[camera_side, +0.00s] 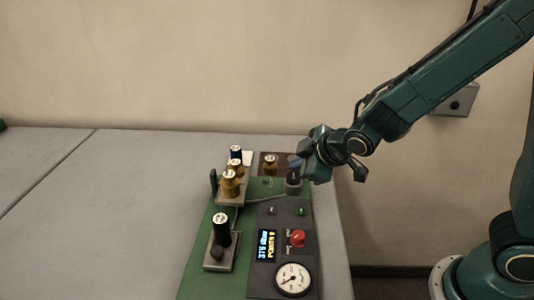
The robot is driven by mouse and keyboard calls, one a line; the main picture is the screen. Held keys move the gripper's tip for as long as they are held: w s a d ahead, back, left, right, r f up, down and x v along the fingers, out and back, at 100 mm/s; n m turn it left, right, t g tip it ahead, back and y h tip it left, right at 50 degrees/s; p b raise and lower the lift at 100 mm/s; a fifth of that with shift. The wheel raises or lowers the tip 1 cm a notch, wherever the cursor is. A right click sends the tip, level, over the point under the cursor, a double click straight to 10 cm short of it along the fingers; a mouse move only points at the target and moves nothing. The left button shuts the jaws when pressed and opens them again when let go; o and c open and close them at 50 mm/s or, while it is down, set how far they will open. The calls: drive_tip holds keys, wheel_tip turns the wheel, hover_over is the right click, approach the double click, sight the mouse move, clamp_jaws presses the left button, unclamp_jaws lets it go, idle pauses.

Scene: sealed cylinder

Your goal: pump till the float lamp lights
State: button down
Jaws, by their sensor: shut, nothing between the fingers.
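My gripper (299,168) is shut and empty, at the far right part of the green board (197,262). It is just above or against a dark round cylinder (293,187); I cannot tell whether they touch. On the dark panel (262,282), a small lamp (301,212) shows green and another small light (271,211) looks pale. I cannot tell which is the float lamp. A red button (298,238) sits below them. A white dial gauge (292,279) is at the front. A lit display (266,245) has text too small to read surely.
A tray (232,199) holds brass weights (230,184) and stands left of the cylinder. A black cylinder with a pale top (221,229) stands on a grey base (217,264). Another brass weight (270,164) is at the back. The grey table (90,220) is clear at left.

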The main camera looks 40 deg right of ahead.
drive_tip(key=shift+r, duration=0.15)
drive_tip(key=shift+r, duration=2.4)
idle(1.6)
wheel_tip(320, 180, up, 4)
drive_tip(key=shift+f, duration=0.1)
drive_tip(key=shift+f, duration=0.1)
idle(0.5)
drive_tip(key=shift+f, duration=4.3)
